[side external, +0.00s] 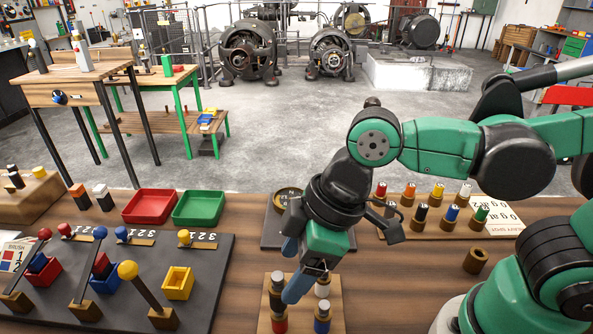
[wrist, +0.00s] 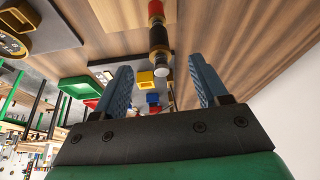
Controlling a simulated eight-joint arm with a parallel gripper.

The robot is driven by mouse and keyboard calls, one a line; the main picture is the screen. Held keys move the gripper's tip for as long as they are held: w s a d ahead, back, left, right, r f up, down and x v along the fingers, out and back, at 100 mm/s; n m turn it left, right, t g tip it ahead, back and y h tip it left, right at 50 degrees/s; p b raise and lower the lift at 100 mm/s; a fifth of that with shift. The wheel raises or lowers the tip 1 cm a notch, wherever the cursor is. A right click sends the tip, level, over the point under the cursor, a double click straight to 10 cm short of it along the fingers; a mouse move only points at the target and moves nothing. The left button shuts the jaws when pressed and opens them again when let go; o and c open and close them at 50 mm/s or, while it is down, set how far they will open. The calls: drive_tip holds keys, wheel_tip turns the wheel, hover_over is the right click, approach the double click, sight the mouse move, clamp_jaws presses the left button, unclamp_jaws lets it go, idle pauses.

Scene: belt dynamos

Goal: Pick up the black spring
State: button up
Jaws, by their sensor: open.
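My gripper (side external: 287,272) has blue fingers and is open over the front middle of the wooden table. In the side view a dark-bodied part (side external: 277,290) with a grey top stands upright on a small wooden board (side external: 300,325), close beside the gripper. I cannot tell which dark part is the black spring.
Several coloured parts stand on a rack (side external: 490,225) at right. A red tray (side external: 150,206), a green tray (side external: 200,208) and a dark lever panel (side external: 205,300) are at left.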

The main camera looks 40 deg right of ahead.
sight(281, 286)
drive_tip(key=shift+x, duration=2.7)
clamp_jaws()
